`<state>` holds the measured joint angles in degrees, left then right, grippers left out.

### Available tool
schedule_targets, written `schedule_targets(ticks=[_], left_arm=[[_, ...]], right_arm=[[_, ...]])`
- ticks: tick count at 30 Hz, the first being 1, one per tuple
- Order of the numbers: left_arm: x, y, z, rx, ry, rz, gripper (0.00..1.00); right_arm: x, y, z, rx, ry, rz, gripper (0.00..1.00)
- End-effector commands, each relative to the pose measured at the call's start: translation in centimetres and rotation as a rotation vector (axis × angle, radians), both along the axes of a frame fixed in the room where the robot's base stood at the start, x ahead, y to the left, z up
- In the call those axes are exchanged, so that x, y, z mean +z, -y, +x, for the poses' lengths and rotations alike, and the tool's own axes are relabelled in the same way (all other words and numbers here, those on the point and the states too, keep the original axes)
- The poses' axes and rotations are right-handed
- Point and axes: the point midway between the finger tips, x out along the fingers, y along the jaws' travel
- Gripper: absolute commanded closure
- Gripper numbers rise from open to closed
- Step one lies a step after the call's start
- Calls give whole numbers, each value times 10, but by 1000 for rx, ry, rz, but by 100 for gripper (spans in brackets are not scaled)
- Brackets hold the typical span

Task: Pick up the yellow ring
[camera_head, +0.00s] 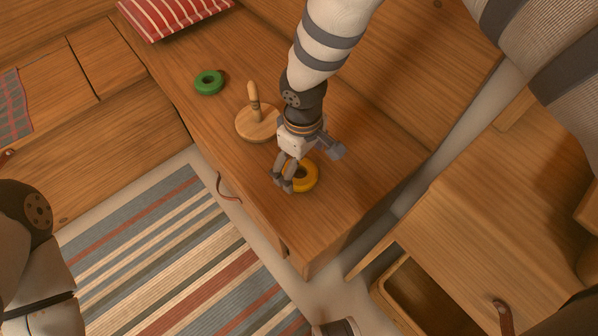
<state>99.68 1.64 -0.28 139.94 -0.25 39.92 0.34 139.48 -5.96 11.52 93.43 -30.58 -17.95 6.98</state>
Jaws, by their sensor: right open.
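The yellow ring (312,175) lies flat on the wooden dresser top (364,160), near its front edge. My right gripper (284,187) is open, pointing down over the ring's left side. Its fingers cover part of the ring and its hole. I cannot tell whether they touch the ring. My left gripper is not in view; only part of my left arm shows at the lower left.
A wooden peg stand (253,122) stands just behind the ring, with its peg upright. A green ring (209,82) lies farther back. A striped red cushion (172,14) is at the far end. An open drawer (424,300) is at the lower right.

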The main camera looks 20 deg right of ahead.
Motion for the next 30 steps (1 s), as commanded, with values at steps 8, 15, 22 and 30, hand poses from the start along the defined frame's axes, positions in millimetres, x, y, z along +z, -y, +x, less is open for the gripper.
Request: schedule_targets(ticks=[8,15,22,30], left_arm=[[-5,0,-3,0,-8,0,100],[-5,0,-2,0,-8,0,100],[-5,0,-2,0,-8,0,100],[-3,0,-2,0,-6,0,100]], right_arm=[[-34,1,-3,-1,0,1,9],[-33,1,-3,-1,1,1,29],[-33,1,-4,-1,-1,1,60],[-27,1,-3,-1,1,1,60]])
